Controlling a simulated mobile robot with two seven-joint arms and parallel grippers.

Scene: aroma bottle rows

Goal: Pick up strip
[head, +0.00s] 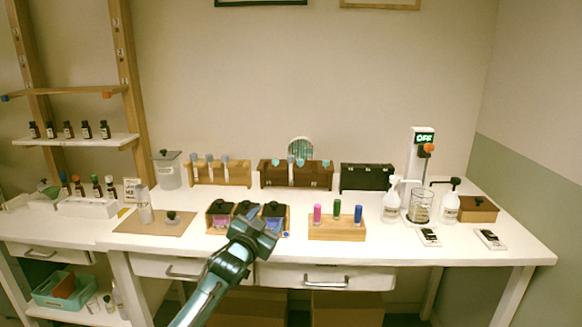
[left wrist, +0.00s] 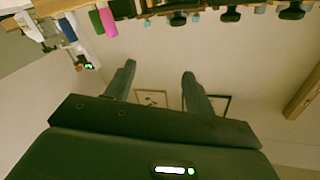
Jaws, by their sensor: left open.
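My left gripper (head: 262,232) is in front of the bench, over the wooden box with dark-capped bottles (head: 221,214) in the head view. Its two fingers stand apart with nothing between them in the left wrist view (left wrist: 158,80). That view looks upside down toward the wall. I cannot clearly make out a strip. A glass beaker (head: 420,208) on the right of the bench has pale contents too small to tell. My right gripper is in neither view.
A wooden block (head: 337,232) with pink, green and blue vials stands right of my gripper. Pump bottles (head: 390,207) flank the beaker. Racks (head: 219,172) line the back. Two small white devices (head: 490,239) lie at the right. The right front of the bench (head: 460,255) is clear.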

